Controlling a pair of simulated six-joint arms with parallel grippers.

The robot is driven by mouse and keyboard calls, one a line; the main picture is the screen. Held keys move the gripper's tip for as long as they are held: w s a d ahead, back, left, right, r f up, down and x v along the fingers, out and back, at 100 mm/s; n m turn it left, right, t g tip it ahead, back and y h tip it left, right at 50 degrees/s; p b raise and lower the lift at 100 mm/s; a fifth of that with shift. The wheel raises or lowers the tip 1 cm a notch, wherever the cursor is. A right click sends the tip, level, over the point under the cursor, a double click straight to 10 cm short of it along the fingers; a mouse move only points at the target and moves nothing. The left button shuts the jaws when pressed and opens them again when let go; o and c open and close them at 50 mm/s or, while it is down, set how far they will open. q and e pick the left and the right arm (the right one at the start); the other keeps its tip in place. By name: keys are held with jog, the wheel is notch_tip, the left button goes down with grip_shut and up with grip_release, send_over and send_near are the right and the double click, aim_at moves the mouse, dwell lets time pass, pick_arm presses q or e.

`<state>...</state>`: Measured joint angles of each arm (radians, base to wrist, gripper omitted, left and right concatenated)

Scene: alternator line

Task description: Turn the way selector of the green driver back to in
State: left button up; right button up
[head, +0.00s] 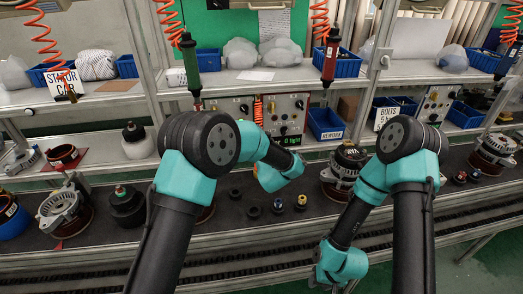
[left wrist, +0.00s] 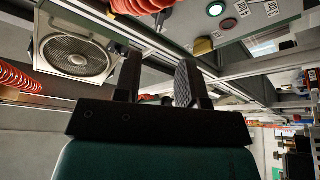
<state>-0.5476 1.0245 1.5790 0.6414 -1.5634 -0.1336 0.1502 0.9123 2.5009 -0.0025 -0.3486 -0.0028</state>
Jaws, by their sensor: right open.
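The green driver (head: 190,62) hangs upright below an orange coiled hose at the upper left of the head view, in front of the shelf. Its way selector is too small to make out. My left gripper is hidden behind its own arm in the head view. In the left wrist view its two dark fingers (left wrist: 158,82) stand apart, with no held object visible between them. My right gripper (head: 322,283) is low at the bottom edge of the head view, partly cut off. It is open, away from the green driver.
A red driver (head: 330,57) hangs right of the green one. A control panel (head: 288,117) and a blue rework bin (head: 326,123) stand on the lower shelf. Alternator parts (head: 62,212) line the dark bench. A fan (left wrist: 75,52) shows in the left wrist view.

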pick_arm(q)
jog(key=v, duration=0.7)
jog(key=shift+s, duration=0.1)
